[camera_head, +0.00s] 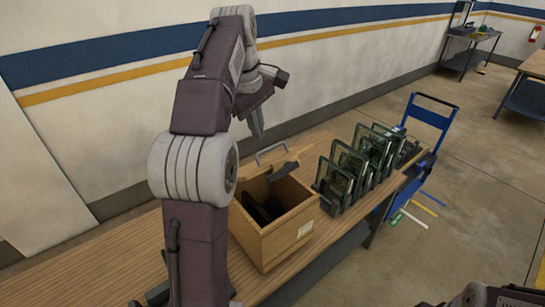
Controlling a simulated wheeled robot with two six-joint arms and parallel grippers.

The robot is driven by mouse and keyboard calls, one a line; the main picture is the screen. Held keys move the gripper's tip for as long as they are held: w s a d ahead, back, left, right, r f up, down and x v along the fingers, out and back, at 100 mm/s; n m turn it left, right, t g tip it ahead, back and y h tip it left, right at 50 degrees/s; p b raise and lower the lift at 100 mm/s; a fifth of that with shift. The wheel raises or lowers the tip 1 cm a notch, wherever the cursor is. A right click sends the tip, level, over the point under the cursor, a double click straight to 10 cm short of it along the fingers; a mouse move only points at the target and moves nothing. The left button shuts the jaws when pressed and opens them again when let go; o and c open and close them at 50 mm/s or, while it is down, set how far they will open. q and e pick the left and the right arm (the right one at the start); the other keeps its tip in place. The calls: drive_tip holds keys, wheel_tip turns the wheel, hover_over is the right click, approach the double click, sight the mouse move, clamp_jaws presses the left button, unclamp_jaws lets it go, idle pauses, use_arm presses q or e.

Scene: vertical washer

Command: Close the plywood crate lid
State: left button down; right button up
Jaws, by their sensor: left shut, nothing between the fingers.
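The plywood crate (285,238) stands on the wooden table, with a white label on its front side. Its top is open and dark items (262,210) show inside. The lid's exact angle is hard to tell. My left gripper (258,134) is shut and empty, pointing down above the crate's far side, apart from the lid in the picture. My right gripper is out of view.
A row of dark green framed boards (345,178) stands on the table (95,262) right of the crate. A blue cart (430,117) is beyond the table's right end. The striped wall (330,62) runs behind. Part of my right arm shows at bottom right.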

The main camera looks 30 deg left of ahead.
use_arm(q)
drive_tip(key=b+x, duration=0.1)
drive_tip(key=x, duration=0.3)
approach(274, 167)
wheel_tip(274, 167, down, 3)
drive_tip(key=s, duration=0.2)
drive_tip(key=shift+d+f, duration=0.9)
drive_tip(key=shift+d, duration=0.1)
drive_tip(key=shift+d+f, duration=0.1)
drive_tip(key=shift+d, duration=0.15)
